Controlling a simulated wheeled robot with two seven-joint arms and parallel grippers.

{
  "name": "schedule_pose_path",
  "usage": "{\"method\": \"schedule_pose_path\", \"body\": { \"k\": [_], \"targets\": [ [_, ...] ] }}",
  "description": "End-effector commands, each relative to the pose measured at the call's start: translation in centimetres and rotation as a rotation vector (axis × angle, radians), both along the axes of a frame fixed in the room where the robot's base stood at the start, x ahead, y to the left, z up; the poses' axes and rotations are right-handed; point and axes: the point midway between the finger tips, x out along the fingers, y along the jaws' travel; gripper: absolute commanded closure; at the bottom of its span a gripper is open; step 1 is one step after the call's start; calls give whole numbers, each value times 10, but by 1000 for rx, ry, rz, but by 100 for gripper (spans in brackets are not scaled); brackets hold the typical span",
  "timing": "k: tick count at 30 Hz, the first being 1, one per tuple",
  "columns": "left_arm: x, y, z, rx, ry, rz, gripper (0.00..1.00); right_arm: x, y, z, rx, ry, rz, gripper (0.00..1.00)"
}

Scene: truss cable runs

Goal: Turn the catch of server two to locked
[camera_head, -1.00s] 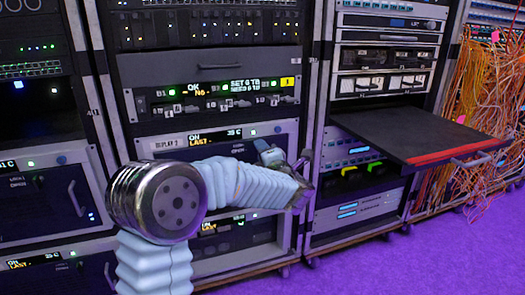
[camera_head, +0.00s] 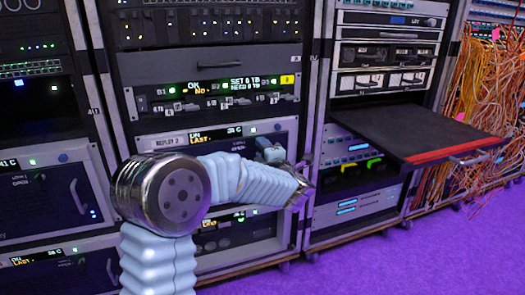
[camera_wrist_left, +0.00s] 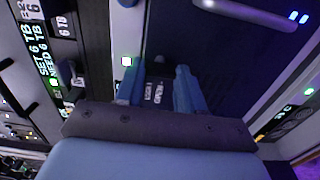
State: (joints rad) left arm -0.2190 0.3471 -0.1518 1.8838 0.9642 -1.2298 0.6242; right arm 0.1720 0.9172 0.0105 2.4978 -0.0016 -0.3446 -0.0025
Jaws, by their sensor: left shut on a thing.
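The exact angle of the catch is hard to tell. My right gripper is not in view.
A black shelf with a red front edge (camera_head: 455,146) sticks out of the right rack. Orange cables (camera_head: 490,90) hang at the far right. A server handle (camera_wrist_left: 245,12) lies close to the fingers. The purple floor (camera_head: 430,255) is clear at the lower right.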

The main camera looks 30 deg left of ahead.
Motion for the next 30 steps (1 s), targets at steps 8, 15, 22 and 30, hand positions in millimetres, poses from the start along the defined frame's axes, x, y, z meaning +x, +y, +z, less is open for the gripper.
{"method": "schedule_pose_path", "body": {
  "k": [8,15,22,30],
  "targets": [
    [0,0,-1,0,1,-1,36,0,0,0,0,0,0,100],
    [-2,-3,0,-1,0,-2,36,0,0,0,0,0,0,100],
    [-27,-34,0,-1,0,-6,36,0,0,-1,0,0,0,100],
    [-69,-83,0,-1,1,-5,36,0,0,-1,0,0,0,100]
  ]
}}
